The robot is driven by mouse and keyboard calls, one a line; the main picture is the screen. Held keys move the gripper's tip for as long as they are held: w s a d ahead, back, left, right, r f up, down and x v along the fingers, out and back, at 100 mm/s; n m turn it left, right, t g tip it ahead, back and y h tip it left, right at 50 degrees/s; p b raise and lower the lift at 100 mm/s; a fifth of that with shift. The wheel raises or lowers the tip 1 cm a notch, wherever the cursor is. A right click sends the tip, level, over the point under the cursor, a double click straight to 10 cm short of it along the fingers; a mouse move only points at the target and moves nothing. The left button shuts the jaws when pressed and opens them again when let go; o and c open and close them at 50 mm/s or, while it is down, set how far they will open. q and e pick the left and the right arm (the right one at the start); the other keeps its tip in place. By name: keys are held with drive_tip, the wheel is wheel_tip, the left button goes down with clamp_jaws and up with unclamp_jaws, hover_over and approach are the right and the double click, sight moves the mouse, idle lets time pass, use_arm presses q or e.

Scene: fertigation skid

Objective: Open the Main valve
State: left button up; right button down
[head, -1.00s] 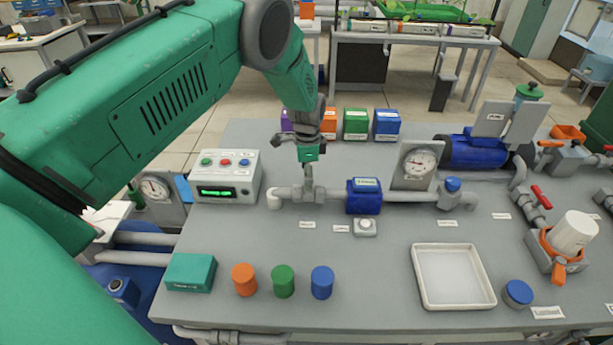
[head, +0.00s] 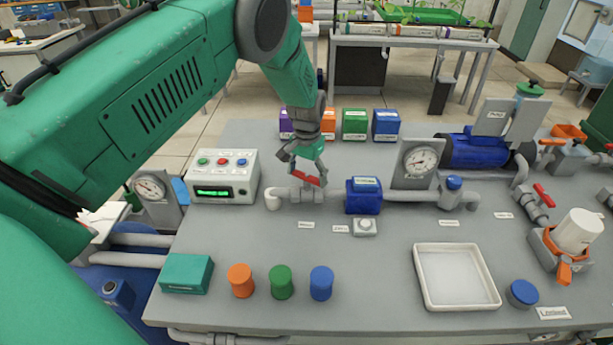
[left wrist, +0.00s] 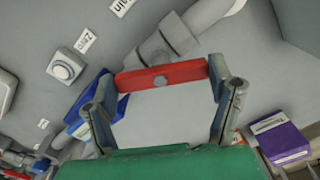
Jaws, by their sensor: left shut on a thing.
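The Main valve's red handle (head: 308,179) sits on the grey pipe at the left of the bench, just behind a small white label (head: 306,225). My left gripper (head: 306,170) reaches down onto it from above. In the left wrist view, the red handle (left wrist: 165,74) spans between the two fingers of my left gripper (left wrist: 165,95), which is shut on its ends. There the handle lies at an angle to the grey pipe (left wrist: 172,36), neither clearly in line nor square to it. My right gripper is not in view.
A blue flow meter (head: 363,197) and a round gauge (head: 418,163) stand to the right. A control box (head: 224,190) stands to the left. Orange (head: 241,281), green and blue cylinders are in front, beside a white tray (head: 421,296). Coloured boxes (head: 354,125) stand behind.

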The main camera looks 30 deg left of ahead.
sight(308, 175)
use_arm(q)
drive_tip(key=n, duration=0.6)
drive_tip(key=shift+w+r, duration=0.25)
drive_tip(key=shift+w, duration=0.1)
idle(0.4)
drive_tip(key=o, duration=1.1)
drive_tip(key=shift+c, duration=0.2)
drive_tip(key=shift+o, duration=0.6)
drive_tip(key=shift+f, duration=0.15)
wheel_tip(308, 175, up, 12)
drive_tip(key=shift+f, duration=0.1)
drive_tip(key=shift+f, duration=0.1)
